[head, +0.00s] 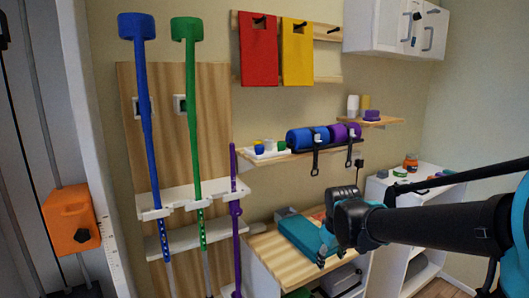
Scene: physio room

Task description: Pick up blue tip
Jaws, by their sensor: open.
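A small blue tip (259,149) sits at the left end of the wooden shelf (290,153), on a small white tray (268,155). A green tip (281,145) and other small pale and yellow pieces stand beside it. My gripper (326,250) is open at the end of my arm, to the right of and below the blue tip. It is in front of a teal case (297,232) on the lower wooden top and is apart from the tip. My gripper hides part of that top.
Blue (307,138) and purple (344,132) rolls with hanging straps lie on the same shelf, right of the tray. Blue (144,120) and green (192,120) crutches and a purple pole (235,215) stand left. Red (258,50) and yellow (297,52) boards hang above.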

